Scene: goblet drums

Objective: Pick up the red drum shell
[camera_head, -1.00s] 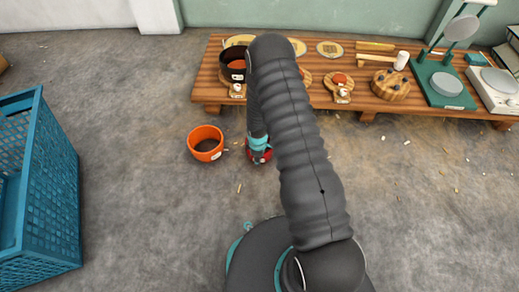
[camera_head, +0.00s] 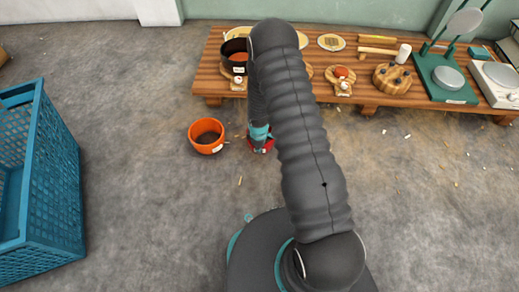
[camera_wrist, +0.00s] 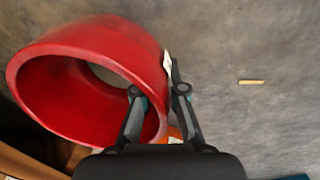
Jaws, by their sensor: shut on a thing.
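The red drum shell (camera_wrist: 85,85) is a hollow, open-ended red piece that fills the left of the wrist view, with its open mouth facing the camera. My gripper (camera_wrist: 158,92) is shut on its wall, one finger inside the mouth and the other outside by a pale tag. In the head view a little of the red shell (camera_head: 268,145) shows below my gripper (camera_head: 259,136), and my arm hides most of it. I cannot tell there whether the shell touches the floor.
An orange drum shell (camera_head: 206,136) stands on the floor left of my gripper. A low wooden table (camera_head: 215,88) with drum parts and tools runs along the back. A blue crate (camera_head: 50,190) stands at the left. Floor between crate and orange shell is clear.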

